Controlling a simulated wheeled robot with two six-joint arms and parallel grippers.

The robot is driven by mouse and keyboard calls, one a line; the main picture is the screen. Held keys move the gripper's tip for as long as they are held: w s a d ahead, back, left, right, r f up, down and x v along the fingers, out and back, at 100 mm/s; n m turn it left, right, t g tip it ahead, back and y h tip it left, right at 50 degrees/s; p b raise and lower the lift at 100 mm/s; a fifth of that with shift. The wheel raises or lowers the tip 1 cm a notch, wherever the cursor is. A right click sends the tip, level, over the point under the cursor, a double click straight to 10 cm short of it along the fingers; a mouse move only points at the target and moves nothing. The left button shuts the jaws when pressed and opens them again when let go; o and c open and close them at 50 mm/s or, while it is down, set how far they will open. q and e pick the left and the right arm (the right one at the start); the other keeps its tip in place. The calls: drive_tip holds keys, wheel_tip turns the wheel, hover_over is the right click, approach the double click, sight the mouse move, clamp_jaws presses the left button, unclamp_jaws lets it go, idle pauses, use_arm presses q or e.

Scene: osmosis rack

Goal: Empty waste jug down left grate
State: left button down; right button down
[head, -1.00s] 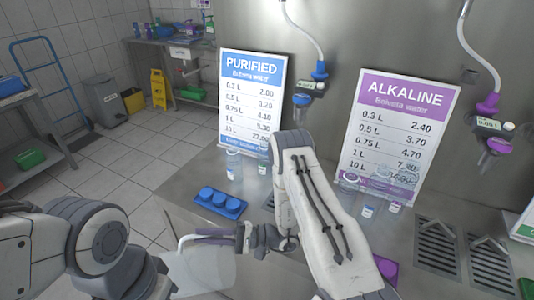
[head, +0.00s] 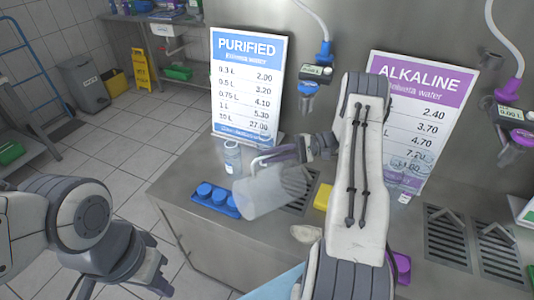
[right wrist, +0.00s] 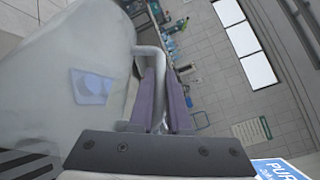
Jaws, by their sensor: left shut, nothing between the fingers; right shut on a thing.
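The translucent waste jug (head: 262,190) hangs tilted over the counter in the head view. My right gripper (head: 298,150) is shut on its handle. In the right wrist view, the jug (right wrist: 65,70) fills the left side, and its handle (right wrist: 158,85) passes between the fingers (right wrist: 163,105). The left grate (head: 300,200) is a dark slotted drain below the PURIFIED dispenser. The jug overlaps part of it in the head view; I cannot tell whether liquid is flowing. My left gripper (head: 155,280) is shut and empty at the lower left, off the counter.
A blue tray with blue caps (head: 215,199) lies left of the jug. A clear bottle (head: 232,157) stands behind it. A yellow block (head: 323,197) and a pale object (head: 304,233) lie near the grate. Price signs (head: 247,85) stand behind. More grates (head: 447,236) are at right.

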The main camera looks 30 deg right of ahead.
sight(258, 161)
drive_tip(key=shift+a+r+h+p, duration=0.3)
drive_tip(key=shift+a+p, duration=0.05)
drive_tip(key=shift+p, duration=0.2)
drive_tip(key=a+h+p, duration=0.2)
drive_tip(key=a+p, duration=0.1)
drive_tip(key=s+a+n+h+p, duration=0.1)
drive_tip(key=a, duration=0.1)
drive_tip(key=shift+g+p, duration=0.3)
drive_tip(key=a+h+p, duration=0.1)
drive_tip(key=a+r+h+p, duration=0.1)
drive_tip(key=a+p, duration=0.1)
drive_tip(key=a+n+h+p, duration=0.1)
drive_tip(key=h, duration=0.1)
drive_tip(key=shift+s+a+r, duration=0.2)
drive_tip(key=shift+s+r, duration=0.05)
drive_tip(key=s+a+f+n+h+b, duration=0.1)
drive_tip(key=a+f+h, duration=0.3)
drive_tip(key=a, duration=0.4)
drive_tip(key=s+a+f+n+t+h+b, duration=0.1)
drive_tip(key=a+f+h+b, duration=0.3)
drive_tip(key=a+h, duration=0.3)
drive_tip(key=shift+a+f, duration=0.35)
drive_tip(key=shift+a, duration=0.05)
drive_tip(key=shift+s+a, duration=0.1)
drive_tip(key=shift+s, duration=0.1)
